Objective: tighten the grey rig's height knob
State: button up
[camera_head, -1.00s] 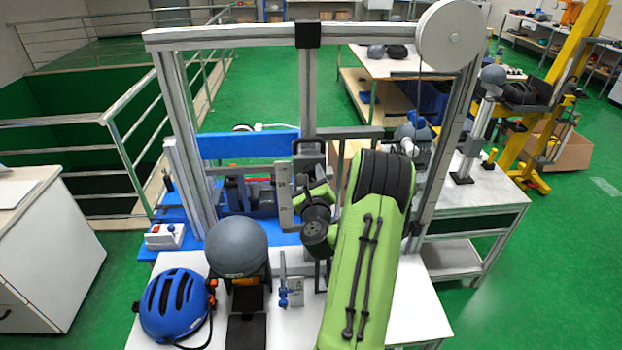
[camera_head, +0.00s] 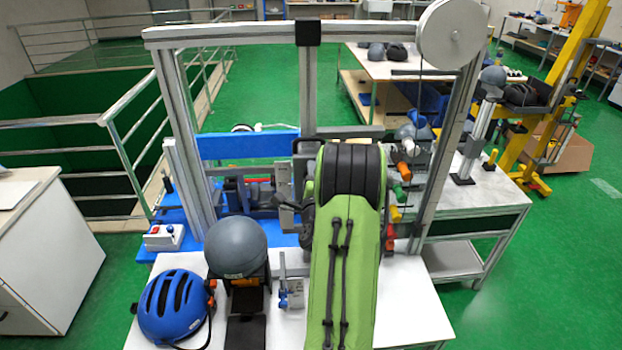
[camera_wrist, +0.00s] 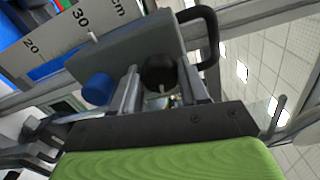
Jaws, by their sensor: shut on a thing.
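The grey rig (camera_head: 306,110) is a tall metal frame with a white wheel at its top right. In the wrist view, a grey carriage block (camera_wrist: 135,45) sits against a centimetre scale (camera_wrist: 60,35) showing 20 and 30. A round black knob (camera_wrist: 158,72) and a blue knob (camera_wrist: 97,88) stick out from the block's near side. My gripper (camera_wrist: 160,86) is shut on the black knob, one finger on each side of it. In the head view my green arm hides the gripper and the black knob. Whether the knob is tight cannot be seen.
A black handle (camera_wrist: 207,35) loops beside the block, close to my fingers. A blue helmet (camera_head: 176,305) and a grey headform (camera_head: 236,247) stand at the front left of the white table. Coloured handles (camera_head: 402,171) line the right post. A yellow rig (camera_head: 565,60) stands far right.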

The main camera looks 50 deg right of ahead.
jog(key=shift+r+n, duration=0.1)
jog(key=shift+n, duration=0.7)
jog(key=o, duration=1.1)
jog(key=shift+c, duration=0.2)
jog(key=shift+b, duration=0.3)
jog(key=b+v, duration=1.5)
jog(key=b, duration=0.2)
jog(key=shift+s+a, duration=0.25)
jog(key=shift+s, duration=0.05)
